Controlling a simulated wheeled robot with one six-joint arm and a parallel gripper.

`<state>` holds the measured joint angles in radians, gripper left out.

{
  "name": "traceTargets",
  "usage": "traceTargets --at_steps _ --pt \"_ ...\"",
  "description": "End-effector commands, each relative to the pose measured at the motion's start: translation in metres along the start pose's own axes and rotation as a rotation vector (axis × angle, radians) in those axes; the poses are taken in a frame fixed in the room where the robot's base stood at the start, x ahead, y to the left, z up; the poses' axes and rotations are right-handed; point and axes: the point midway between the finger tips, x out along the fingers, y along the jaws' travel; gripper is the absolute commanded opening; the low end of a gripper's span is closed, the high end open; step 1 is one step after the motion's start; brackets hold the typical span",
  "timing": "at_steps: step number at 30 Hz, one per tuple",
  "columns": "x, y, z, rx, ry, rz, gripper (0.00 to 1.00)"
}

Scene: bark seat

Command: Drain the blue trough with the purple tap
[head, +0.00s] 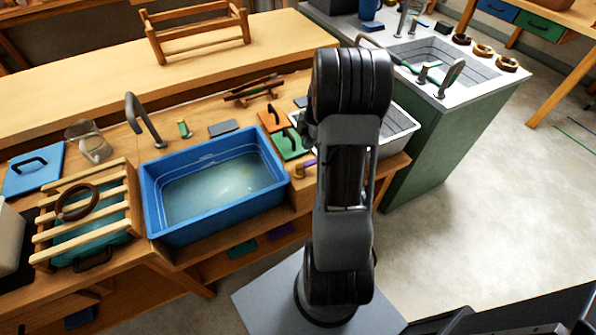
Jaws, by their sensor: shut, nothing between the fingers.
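The blue trough (222,217) is set into the wooden bench left of my arm. It holds greenish, clear water (222,188). The purple tap (306,166) is at the trough's right end, a small purple handle with a pale brown body beside the trough's wall. My arm stands just right of the tap and covers what lies behind it. Whether the tap is open or closed cannot be told, and no outflow is visible. My gripper is hidden behind the arm's links, so its fingers do not show.
A grey curved faucet (143,117) rises behind the trough. A slatted wooden rack (88,212) with a brown ring stands left. Green (289,146) and orange boards lie behind the tap. A white basin (397,128) is partly behind my arm. Open floor (470,220) lies right.

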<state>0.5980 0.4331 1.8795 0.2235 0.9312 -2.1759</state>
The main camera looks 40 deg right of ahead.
Motion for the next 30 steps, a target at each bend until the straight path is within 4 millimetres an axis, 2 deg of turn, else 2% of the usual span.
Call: traceTargets --at_steps 19,30 --pt "0.032 0.000 0.006 0.000 0.000 0.000 0.00" --pt "0.033 0.000 0.007 0.000 0.000 0.000 0.00"
